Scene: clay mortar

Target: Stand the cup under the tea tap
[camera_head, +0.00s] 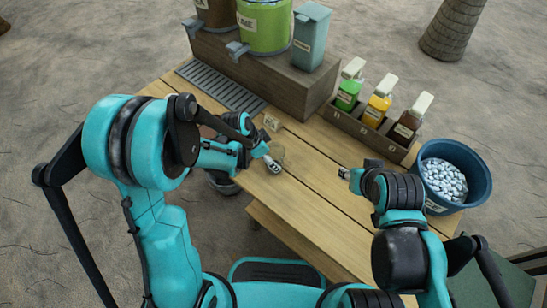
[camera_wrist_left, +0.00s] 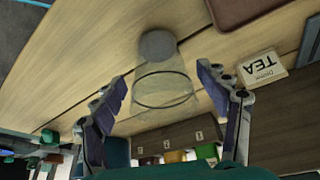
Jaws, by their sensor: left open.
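A clear cup (camera_head: 278,153) stands on the wooden table, partly hidden behind my left gripper (camera_head: 272,163) in the head view. In the left wrist view the see-through cup (camera_wrist_left: 165,92) lies between the two spread fingers of my left gripper (camera_wrist_left: 162,77), with gaps on both sides. The left gripper is open and holds nothing. Two taps, the left tap (camera_head: 193,24) and the right tap (camera_head: 237,50), stick out from a brown dispenser (camera_head: 216,14) and a green dispenser (camera_head: 264,25). Their labels are too small to read. My right gripper (camera_head: 344,173) is above the table; its jaws are unclear.
A grey slatted drip tray (camera_head: 222,86) lies below the taps. A card reading TEA (camera_wrist_left: 262,67) stands near the cup. The middle boards are clear.

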